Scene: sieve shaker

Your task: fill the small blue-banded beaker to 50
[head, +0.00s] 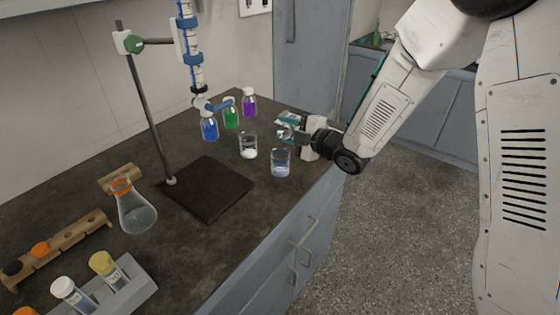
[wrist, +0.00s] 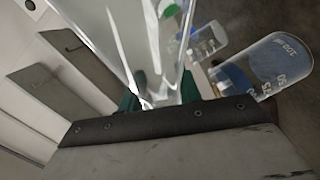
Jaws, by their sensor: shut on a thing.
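My gripper (head: 287,128) is above the right end of the dark bench, shut on a clear glass vessel. In the wrist view, this glass vessel (wrist: 125,35) is large and close between the green finger pads; its contents and any band cannot be made out. A small beaker (head: 280,163) with blue marking stands upright on the bench just below my gripper, apart from it. A beaker with blue print and numbers also shows at the right of the wrist view (wrist: 265,66). Another beaker (head: 248,146) with white contents stands to its left.
Bottles with blue (head: 209,129), green (head: 231,113) and purple (head: 249,103) contents stand behind the beakers. A burette (head: 192,50) hangs on a stand over a dark base plate (head: 207,190). A flask (head: 136,210) and a vial rack (head: 130,290) are at the left.

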